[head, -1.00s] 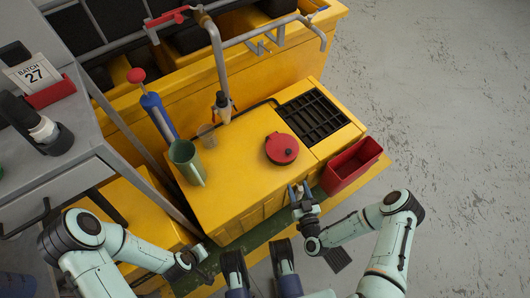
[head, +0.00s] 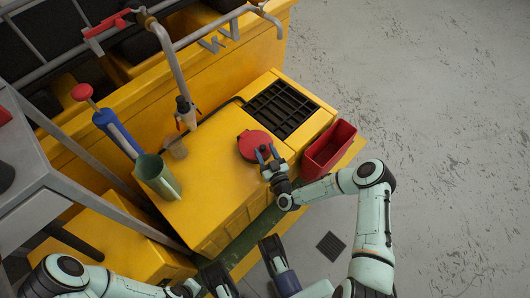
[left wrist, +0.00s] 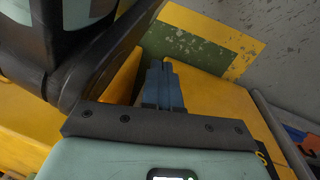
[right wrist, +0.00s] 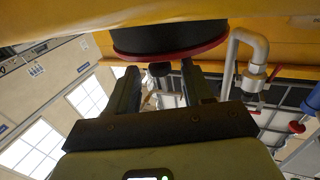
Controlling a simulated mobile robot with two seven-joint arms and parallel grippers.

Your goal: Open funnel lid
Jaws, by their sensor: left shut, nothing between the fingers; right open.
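The round red lid (head: 254,145) lies flat and closed on top of the yellow box, with a small dark mark in its middle. My right gripper (head: 267,153) is open at the lid's near edge, its two fingers pointing at the rim. In the right wrist view the red-rimmed dark round part (right wrist: 168,42) is just beyond the fingertips, and a small dark piece (right wrist: 158,69) shows between the fingers (right wrist: 158,80). I cannot tell whether they touch. My left gripper (left wrist: 163,85) is shut and empty, low beside the yellow box.
A green jug (head: 157,176) and a blue pump with red knob (head: 115,130) stand at the left of the box (head: 215,205). A tap pipe (head: 178,65) rises behind. A black grate (head: 282,108) and a red bin (head: 329,150) are right of the lid.

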